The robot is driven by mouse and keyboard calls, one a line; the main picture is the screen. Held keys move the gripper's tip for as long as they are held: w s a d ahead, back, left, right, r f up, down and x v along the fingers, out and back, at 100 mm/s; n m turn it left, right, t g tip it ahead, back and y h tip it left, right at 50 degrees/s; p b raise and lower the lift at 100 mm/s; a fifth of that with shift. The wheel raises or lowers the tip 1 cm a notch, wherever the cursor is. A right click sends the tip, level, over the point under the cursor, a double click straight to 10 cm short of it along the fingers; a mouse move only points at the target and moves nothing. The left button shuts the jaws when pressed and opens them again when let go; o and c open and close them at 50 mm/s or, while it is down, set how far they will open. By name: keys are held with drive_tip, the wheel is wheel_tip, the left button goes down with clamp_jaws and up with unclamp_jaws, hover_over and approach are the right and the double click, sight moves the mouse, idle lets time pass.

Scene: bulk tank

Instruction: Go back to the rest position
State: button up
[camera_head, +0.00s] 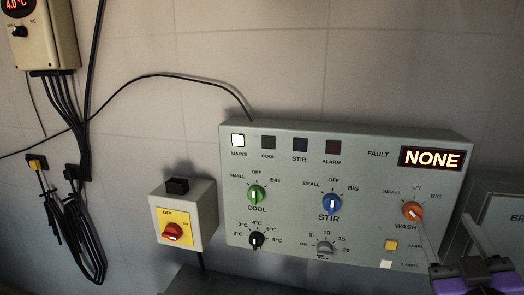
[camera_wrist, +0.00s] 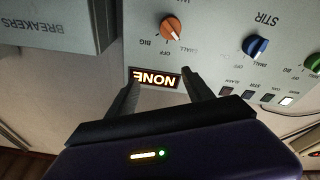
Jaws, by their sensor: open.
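My gripper (camera_head: 443,220) is at the lower right of the head view, in front of the right end of the grey control panel (camera_head: 290,258). Its two fingers are apart with nothing between them. In the wrist view my gripper (camera_wrist: 160,80) points at the panel, and the lit NONE display (camera_wrist: 156,78) shows upside down between the fingers. The orange WASH knob (camera_head: 412,211) is close to the left finger in the head view. In the wrist view the orange knob (camera_wrist: 172,28) shows beyond the fingertips, not between them.
A green COOL knob (camera_head: 256,195) and a blue STIR knob (camera_head: 331,204) are on the panel. The MAINS lamp (camera_head: 238,141) is lit white. A switch box (camera_head: 185,214) with a red knob stands left. A grey breakers box (camera_wrist: 60,30) lies beside the panel. Cables (camera_head: 70,220) hang far left.

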drive_tip(key=s+a+f+g+y, duration=0.1)
drive_tip(key=s+a+f, duration=0.4)
drive_tip(key=s, duration=0.7)
drive_tip(key=s+a+f+m+g+y, duration=0.1)
drive_tip(key=s+a+f, duration=0.4)
drive_tip(key=s+f, duration=0.5)
drive_tip(key=s+a+f+g+y, duration=0.2)
drive_tip(key=s+a+f, duration=0.3)
drive_tip(key=s, duration=0.9)
wheel_tip(320, 180, down, 2)
drive_tip(key=shift+f+m+g+y, duration=0.15)
drive_tip(key=shift+m+g+y, duration=0.2)
drive_tip(key=shift+y, duration=0.25)
